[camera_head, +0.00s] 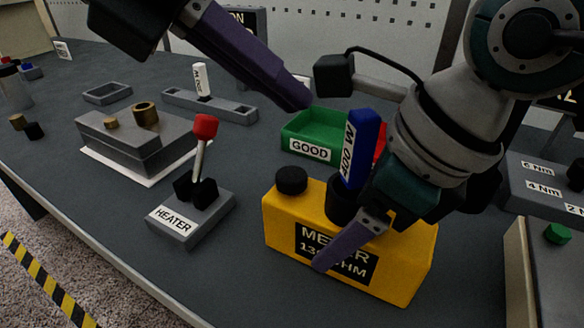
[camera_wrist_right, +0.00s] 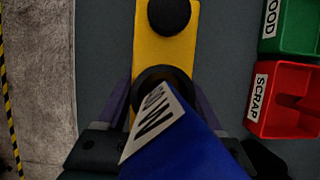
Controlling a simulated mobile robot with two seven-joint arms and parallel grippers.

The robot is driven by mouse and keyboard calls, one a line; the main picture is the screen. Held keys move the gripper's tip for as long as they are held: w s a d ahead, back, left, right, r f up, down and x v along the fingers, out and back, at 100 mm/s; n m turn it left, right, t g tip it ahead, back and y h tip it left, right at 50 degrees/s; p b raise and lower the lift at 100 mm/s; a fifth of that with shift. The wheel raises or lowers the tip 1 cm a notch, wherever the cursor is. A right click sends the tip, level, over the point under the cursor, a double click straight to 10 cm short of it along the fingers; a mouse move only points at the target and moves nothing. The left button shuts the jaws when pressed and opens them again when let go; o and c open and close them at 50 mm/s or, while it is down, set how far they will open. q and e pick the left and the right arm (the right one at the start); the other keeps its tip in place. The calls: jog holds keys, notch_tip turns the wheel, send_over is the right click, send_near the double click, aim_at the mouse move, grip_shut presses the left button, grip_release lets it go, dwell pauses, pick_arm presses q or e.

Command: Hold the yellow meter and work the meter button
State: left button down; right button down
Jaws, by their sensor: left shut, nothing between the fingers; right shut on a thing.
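The yellow meter (camera_head: 280,225) stands on the table with a dark display reading METER and an ohm value partly covered by a finger. Its round black button (camera_head: 291,180) is on top at the left end; it also shows in the right wrist view (camera_wrist_right: 169,14). A blue spindle (camera_head: 362,140) with a white label stands in a dark socket on the meter. My right gripper (camera_head: 350,240) is shut on the meter, one finger across its front; the fingers flank it in the wrist view. My left gripper (camera_head: 300,98) is shut and empty, above and behind the button, apart from it.
A green GOOD bin (camera_head: 310,151) is behind the meter; a red SCRAP bin (camera_wrist_right: 285,98) is beside it. A grey HEATER box (camera_head: 185,225) with a red-knobbed lever (camera_head: 205,128) stands left of the meter. A rack (camera_head: 232,112) holds a white-labelled spindle. Torque blocks are at right.

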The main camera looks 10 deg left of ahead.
dwell(0.4)
grip_release()
